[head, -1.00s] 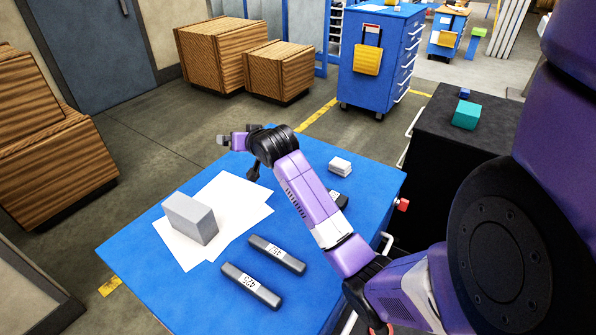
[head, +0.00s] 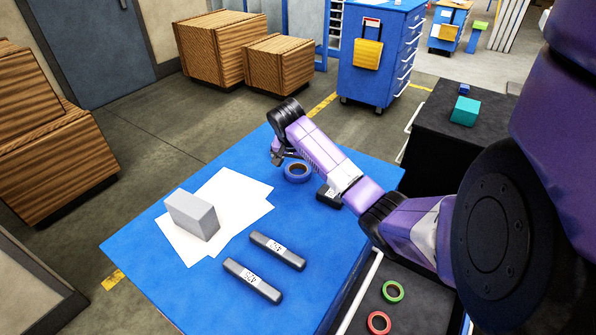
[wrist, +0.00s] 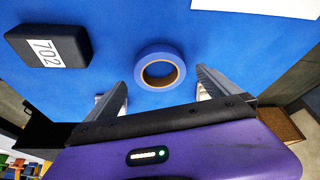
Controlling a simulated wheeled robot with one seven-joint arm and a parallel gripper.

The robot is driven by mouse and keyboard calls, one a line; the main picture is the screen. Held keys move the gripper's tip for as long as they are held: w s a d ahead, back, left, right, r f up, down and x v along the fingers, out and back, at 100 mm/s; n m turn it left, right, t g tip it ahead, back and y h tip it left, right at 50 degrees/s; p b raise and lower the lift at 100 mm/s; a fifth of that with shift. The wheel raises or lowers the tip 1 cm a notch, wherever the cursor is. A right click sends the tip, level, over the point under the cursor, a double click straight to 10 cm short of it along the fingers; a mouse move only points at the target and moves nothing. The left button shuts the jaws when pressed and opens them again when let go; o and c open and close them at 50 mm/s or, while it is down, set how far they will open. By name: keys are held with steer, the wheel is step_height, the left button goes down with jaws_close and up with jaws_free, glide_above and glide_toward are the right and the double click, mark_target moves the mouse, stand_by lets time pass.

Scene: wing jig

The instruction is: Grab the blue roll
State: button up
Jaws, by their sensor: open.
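The blue roll (head: 298,172) is a ring of blue tape lying flat on the blue tabletop (head: 330,250). In the wrist view the roll (wrist: 160,71) lies ahead of my gripper (wrist: 160,88), roughly centred between its two fingers. My gripper (head: 278,157) is open and empty, and its fingers appear apart from the roll. In the head view my gripper is just left of the roll, partly hidden by my wrist. I cannot tell its exact height above the table.
A black block marked 702 (wrist: 48,46) lies beside the roll. White paper (head: 235,200) with a grey block (head: 192,215) and two dark labelled bars (head: 277,250) are on the table. Green (head: 392,291) and red (head: 379,322) rolls lie on a dark surface at front right.

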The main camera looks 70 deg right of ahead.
mark_target(299, 173)
steer(key=shift+x, duration=1.6)
steer(key=c, duration=1.4)
steer(key=shift+d+r, duration=0.1)
steer(key=shift+c, duration=0.3)
steer(key=shift+r, duration=0.1)
